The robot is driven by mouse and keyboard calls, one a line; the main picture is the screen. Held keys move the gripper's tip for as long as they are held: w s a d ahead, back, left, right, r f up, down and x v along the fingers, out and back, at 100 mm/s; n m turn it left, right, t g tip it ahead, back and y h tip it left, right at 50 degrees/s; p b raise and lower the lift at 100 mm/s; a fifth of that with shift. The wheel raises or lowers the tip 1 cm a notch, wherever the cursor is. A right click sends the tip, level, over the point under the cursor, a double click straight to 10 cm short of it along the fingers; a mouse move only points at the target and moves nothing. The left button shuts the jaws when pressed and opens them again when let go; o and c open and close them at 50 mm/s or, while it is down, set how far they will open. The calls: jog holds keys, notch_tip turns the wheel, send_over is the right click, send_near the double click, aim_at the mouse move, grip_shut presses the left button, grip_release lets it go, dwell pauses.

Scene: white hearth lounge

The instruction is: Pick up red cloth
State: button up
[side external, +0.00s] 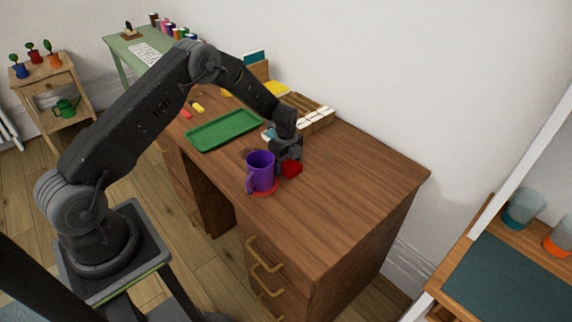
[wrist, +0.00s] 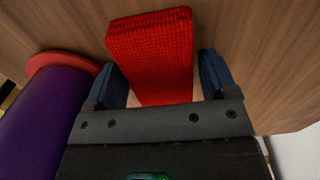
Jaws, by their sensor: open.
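The red cloth (wrist: 152,50) is a folded, textured block lying on the wooden desk. In the wrist view it lies between the two blue fingertips of my gripper (wrist: 163,78) and reaches out beyond them. A small gap shows on each side, and my gripper is open. In the side view my gripper (side external: 287,158) is low over the desk, and a part of the red cloth (side external: 292,169) shows just below it. The rest of the cloth there is hidden by the gripper and the purple mug.
A purple mug (side external: 261,172) stands on a red coaster (side external: 266,192) close beside my gripper; it also fills the left of the wrist view (wrist: 40,118). A green tray (side external: 224,130) lies behind. The desk's right part (side external: 370,180) is clear.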

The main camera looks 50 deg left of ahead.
jog(key=c, duration=0.7)
notch_tip(320, 180, up, 10)
jog(key=shift+r, duration=0.1)
dwell(0.3)
